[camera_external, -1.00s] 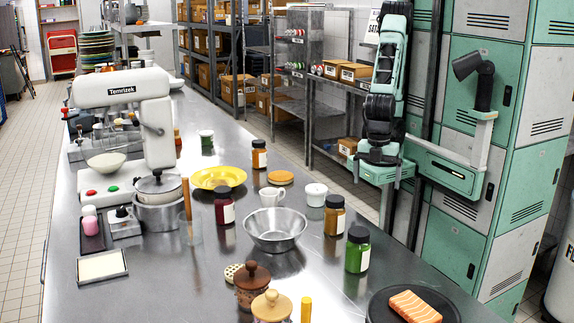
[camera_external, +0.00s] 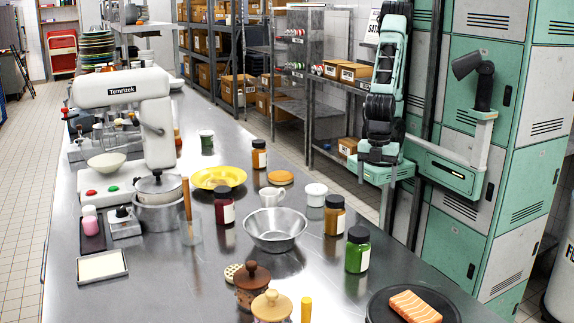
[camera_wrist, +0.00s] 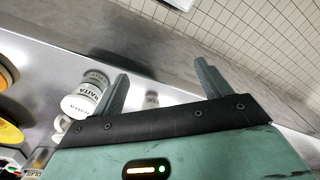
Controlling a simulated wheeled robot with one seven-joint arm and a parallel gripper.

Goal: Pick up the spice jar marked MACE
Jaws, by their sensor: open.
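In the external view my arm hangs over the table's right side, apart from the jars.
A white lidded cup (camera_wrist: 80,103) is left of my gripper in the wrist view. A metal bowl (camera_external: 275,231), white mug (camera_external: 271,196), yellow plate (camera_external: 218,177) and black plate (camera_external: 372,310) with salmon crowd the table. Green lockers (camera_external: 455,205) stand at right.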

